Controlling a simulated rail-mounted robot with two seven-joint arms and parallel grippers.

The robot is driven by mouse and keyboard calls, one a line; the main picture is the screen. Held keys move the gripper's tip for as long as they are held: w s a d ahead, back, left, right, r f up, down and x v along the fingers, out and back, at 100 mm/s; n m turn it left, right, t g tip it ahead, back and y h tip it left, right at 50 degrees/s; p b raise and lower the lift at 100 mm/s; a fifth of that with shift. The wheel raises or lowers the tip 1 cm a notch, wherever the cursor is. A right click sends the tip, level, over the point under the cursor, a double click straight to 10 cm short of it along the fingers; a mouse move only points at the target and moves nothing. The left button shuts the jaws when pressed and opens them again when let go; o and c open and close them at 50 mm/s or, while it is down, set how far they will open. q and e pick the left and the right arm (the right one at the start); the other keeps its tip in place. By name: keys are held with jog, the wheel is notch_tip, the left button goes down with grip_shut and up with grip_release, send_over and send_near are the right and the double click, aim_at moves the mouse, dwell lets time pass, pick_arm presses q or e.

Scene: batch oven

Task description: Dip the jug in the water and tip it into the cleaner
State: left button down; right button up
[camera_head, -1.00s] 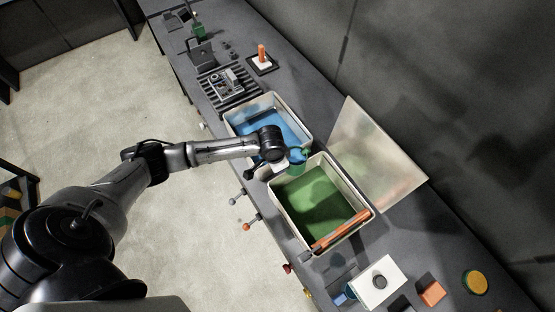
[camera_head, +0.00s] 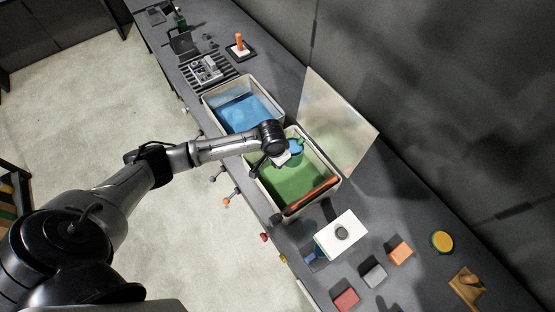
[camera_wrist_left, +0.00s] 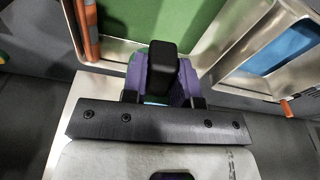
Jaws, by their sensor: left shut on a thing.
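The jug (camera_head: 295,149) is green with blue showing inside it. My left gripper (camera_head: 283,158) is shut on it and holds it over the near-wall end of the cleaner, the tank with green liquid (camera_head: 290,184). Whether the jug is tilted is too small to tell. The water tank (camera_head: 245,112), with blue water, lies beside the cleaner, up and left. Green liquid (camera_wrist_left: 160,18) and blue water (camera_wrist_left: 282,48) show there too. My right gripper is out of view.
A pale see-through panel (camera_head: 338,122) stands along the cleaner's wall side. An orange-red bar (camera_head: 312,195) lies across its lower end. A white block with a grey knob (camera_head: 342,232) and several coloured blocks sit beyond. A grate (camera_head: 208,70) lies past the water tank.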

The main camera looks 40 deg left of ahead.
pick_arm(q)
jog(key=shift+d+f+b, duration=0.1)
jog(key=shift+f+b, duration=0.25)
jog(key=shift+f, duration=0.5)
jog(key=shift+s+d+f+n+g+h+b, duration=0.15)
jog(key=shift+d+f+h+b, duration=0.4)
jog(key=shift+h+b, duration=1.75)
jog(key=shift+w+d+f+n+g+h+b, duration=0.15)
jog(key=shift+f+h+b, duration=0.65)
jog(key=shift+h+b, duration=1.5)
jog(key=shift+s+d+f+n+g+h+b, duration=0.2)
jog(key=shift+f+h+b, duration=0.85)
jog(key=shift+h, duration=2.15)
jog(key=shift+w+d+r+b, duration=0.1)
jog(key=shift+d+r+b, duration=0.05)
jog(key=shift+r+b, duration=0.25)
